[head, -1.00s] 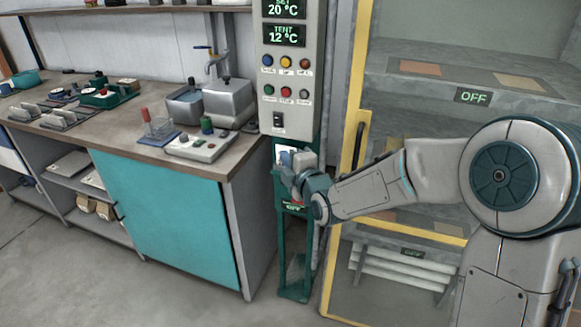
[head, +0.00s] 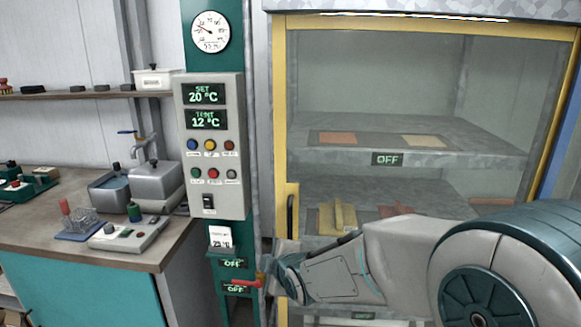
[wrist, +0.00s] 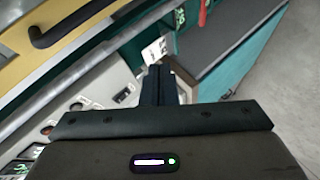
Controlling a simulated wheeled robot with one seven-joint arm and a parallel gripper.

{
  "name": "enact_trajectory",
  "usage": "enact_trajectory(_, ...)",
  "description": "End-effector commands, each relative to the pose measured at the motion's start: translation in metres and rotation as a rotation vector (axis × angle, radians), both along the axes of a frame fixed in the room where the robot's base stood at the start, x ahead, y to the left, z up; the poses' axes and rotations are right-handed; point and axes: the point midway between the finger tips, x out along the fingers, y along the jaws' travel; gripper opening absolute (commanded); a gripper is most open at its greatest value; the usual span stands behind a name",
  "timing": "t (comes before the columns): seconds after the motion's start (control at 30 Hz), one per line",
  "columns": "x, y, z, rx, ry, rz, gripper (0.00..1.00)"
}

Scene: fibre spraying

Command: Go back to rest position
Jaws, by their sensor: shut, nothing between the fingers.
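My gripper (wrist: 158,72) is shut and empty in the wrist view, its two dark fingers together. Beyond the fingers are the grey control panel, a white card (wrist: 154,50) and the teal bench front (wrist: 230,75). In the head view my arm reaches in from the right, and its wrist end is beside the lower part of the green post (head: 232,300), left of the yellow-framed cabinet (head: 283,120). The fingers are hard to make out there. A red lever (head: 245,282) shows just left of my wrist, with a gap I cannot judge.
The control panel (head: 212,140) reads SET 20 °C and a second line of 12 °C. The cabinet's dark door handle (head: 290,215) is close to my arm. A bench (head: 100,255) with a sink and small devices stands at left. Signs on post and cabinet read OFF.

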Motion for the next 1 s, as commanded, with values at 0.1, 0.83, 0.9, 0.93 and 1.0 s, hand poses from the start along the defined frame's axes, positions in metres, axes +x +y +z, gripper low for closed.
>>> enact_trajectory(0.1,-0.025,-0.055,0.001,0.052,0.184,-0.217,0.00)
enact_trajectory(0.83,-0.240,-0.214,-0.002,0.565,0.908,-1.386,0.00)
enact_trajectory(0.9,-0.242,-0.214,-0.002,0.567,0.913,-1.394,0.00)
enact_trajectory(0.93,-0.242,-0.214,-0.002,0.567,0.913,-1.394,0.00)
enact_trajectory(1.0,-0.241,-0.214,-0.002,0.567,0.912,-1.393,0.00)
